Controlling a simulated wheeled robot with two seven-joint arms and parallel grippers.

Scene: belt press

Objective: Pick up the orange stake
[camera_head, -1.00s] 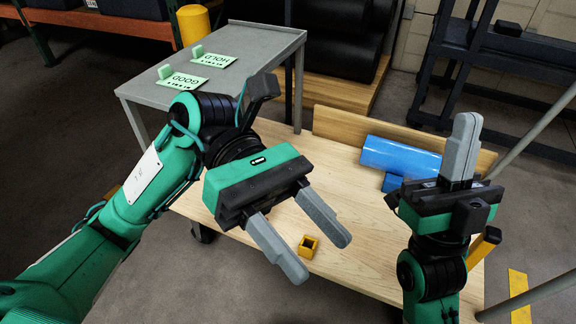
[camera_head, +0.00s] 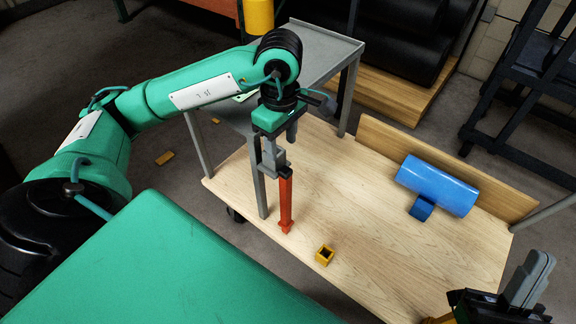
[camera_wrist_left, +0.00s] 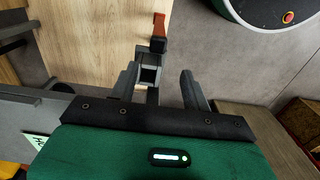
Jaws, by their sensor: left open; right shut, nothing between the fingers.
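The orange stake (camera_head: 286,205) stands upright at the left front edge of the wooden tabletop, with a dark collar near its top. My left gripper (camera_head: 271,165) is open and points down just left of the stake's upper end. In the left wrist view the stake (camera_wrist_left: 158,25) shows beyond the open left gripper (camera_wrist_left: 158,82), nearer the left finger. A grey piece with a square opening lies close to that finger; I cannot tell whether it touches. My right gripper (camera_head: 529,279) is shut and empty at the lower right.
A hollow yellow block (camera_head: 325,255) sits near the table's (camera_head: 370,225) front edge. A blue cylinder (camera_head: 438,186) lies by the wooden back board (camera_head: 400,145). A grey side table (camera_head: 335,48) stands behind my left arm. The middle of the wooden tabletop is clear.

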